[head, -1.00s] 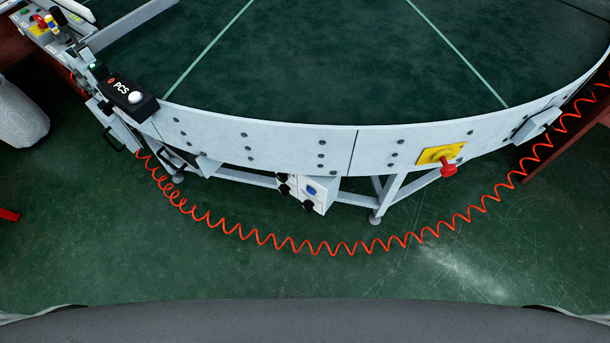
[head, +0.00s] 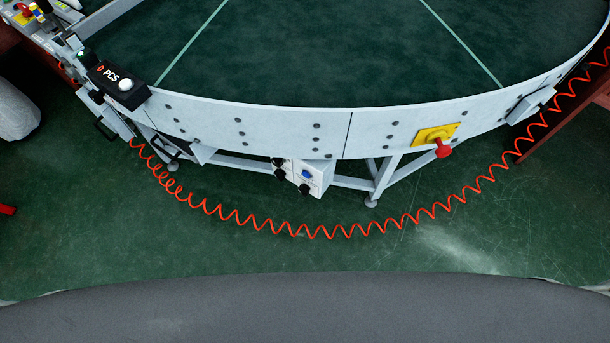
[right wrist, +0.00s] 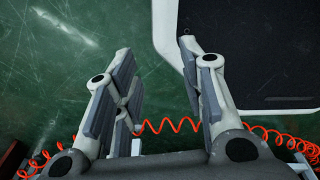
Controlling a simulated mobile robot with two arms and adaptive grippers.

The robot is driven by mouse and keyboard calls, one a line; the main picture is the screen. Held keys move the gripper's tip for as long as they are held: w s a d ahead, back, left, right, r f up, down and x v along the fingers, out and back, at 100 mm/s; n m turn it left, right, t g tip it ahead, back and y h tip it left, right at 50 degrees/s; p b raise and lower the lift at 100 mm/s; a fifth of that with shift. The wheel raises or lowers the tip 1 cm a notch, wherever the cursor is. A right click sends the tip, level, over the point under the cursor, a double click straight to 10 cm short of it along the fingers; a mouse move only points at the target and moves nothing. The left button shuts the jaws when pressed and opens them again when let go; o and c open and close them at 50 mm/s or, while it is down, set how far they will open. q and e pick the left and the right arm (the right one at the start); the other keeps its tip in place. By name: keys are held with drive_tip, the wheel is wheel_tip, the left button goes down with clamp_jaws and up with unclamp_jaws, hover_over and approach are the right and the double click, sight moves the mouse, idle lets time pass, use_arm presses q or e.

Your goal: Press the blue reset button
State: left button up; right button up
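The blue button (head: 306,174) is on the front of a small white control box (head: 322,171) under the rim of the curved conveyor, near the middle of the head view. Black knobs sit on the same box beside and below the button. Nothing covers the button in this view. My right gripper (right wrist: 157,60) shows in the right wrist view with its two fingers spread apart and nothing between them. The button cannot be made out in that view. My left gripper is in no frame.
The curved conveyor (head: 290,117) fills the upper part of the head view. A red emergency knob (head: 443,150) sits on a yellow plate to the right. A coiled red cable (head: 330,234) hangs in front of and below the box. Green floor (head: 240,252) lies clear before it.

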clamp_jaws()
idle(1.2)
